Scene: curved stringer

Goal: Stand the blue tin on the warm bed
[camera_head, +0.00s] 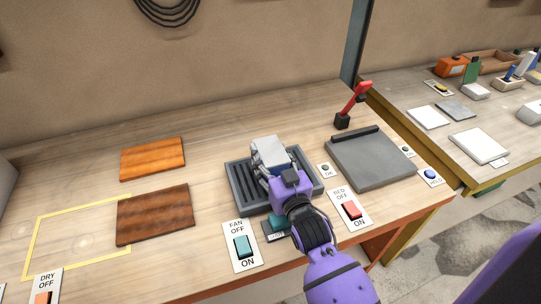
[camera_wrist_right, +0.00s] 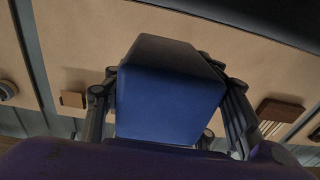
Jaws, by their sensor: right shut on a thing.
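My right gripper (camera_head: 272,168) is over the dark slatted tray in the head view, with its arm coming in from the bottom. It is shut on the blue tin (camera_wrist_right: 170,90), a blue box that fills the middle of the right wrist view, with a finger on each side. In the head view a pale grey box-like face (camera_head: 270,150) shows at the fingers. The gripper hides much of the tin there. The warm bed (camera_head: 370,165) is the flat grey plate with a dark back bar, to the right of the gripper. Its top is bare. My left gripper is out of view.
The slatted tray (camera_head: 237,186) lies under the gripper. A fan switch (camera_head: 241,247) and a red bed switch (camera_head: 350,209) stand at the front. A red lever (camera_head: 355,100) rises behind the bed. Two wooden boards (camera_head: 153,158) (camera_head: 155,214) lie left.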

